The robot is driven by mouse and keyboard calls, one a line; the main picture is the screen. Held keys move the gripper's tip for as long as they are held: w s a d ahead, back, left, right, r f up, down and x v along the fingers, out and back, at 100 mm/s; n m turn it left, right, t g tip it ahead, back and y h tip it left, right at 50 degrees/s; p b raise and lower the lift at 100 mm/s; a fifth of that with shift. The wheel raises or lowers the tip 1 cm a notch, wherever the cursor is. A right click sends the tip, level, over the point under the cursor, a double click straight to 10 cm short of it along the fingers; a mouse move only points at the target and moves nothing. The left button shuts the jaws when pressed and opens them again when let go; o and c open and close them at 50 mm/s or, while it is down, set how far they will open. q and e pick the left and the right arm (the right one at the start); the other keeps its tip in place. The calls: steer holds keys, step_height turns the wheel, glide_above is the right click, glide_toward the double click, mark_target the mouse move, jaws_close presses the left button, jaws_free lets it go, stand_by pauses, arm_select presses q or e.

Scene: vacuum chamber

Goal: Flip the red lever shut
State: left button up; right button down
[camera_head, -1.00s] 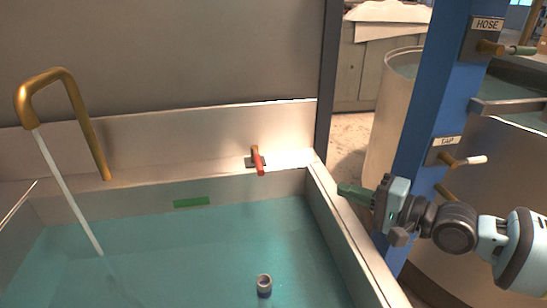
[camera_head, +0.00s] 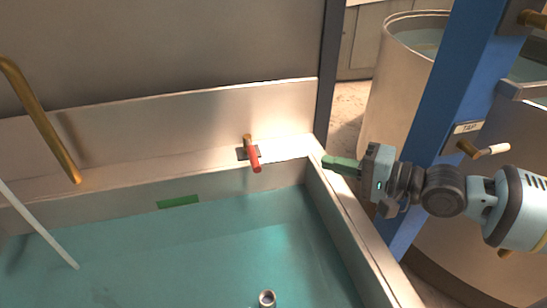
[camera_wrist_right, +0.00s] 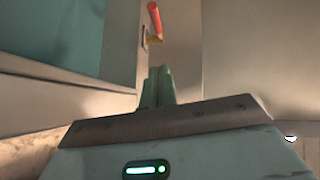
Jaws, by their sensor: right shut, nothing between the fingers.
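The red lever (camera_head: 254,158) sits on a brass fitting on the back ledge of the sink, near its right corner. It points toward the front of the sink and slightly down. My right gripper (camera_head: 327,161) is shut and empty, to the right of the lever, over the sink's right rim, with a clear gap between them. In the right wrist view the red lever (camera_wrist_right: 155,18) shows beyond the closed green fingertips (camera_wrist_right: 160,72), on its brass mount. My left gripper is not in view.
The sink (camera_head: 345,215) holds water, with a small ring-shaped object (camera_head: 267,298) in it. A blue post (camera_head: 455,95) with a white-tipped TAP handle (camera_head: 492,150) stands at right, before a round tank (camera_head: 400,70).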

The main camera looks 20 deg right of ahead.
steer(key=w+p, duration=0.1)
steer(key=p, duration=0.4)
glide_toward(252, 155)
steer(key=shift+w+a+f, duration=0.7)
steer(key=shift+w+a, duration=0.65)
steer(key=shift+w, duration=1.05)
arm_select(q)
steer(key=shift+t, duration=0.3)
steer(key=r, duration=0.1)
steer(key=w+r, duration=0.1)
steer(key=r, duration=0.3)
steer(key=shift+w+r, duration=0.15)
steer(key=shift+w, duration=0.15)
arm_select(e)
steer(key=shift+f, duration=0.1)
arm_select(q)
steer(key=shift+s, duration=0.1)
arm_select(e)
steer(key=shift+w+a, duration=0.1)
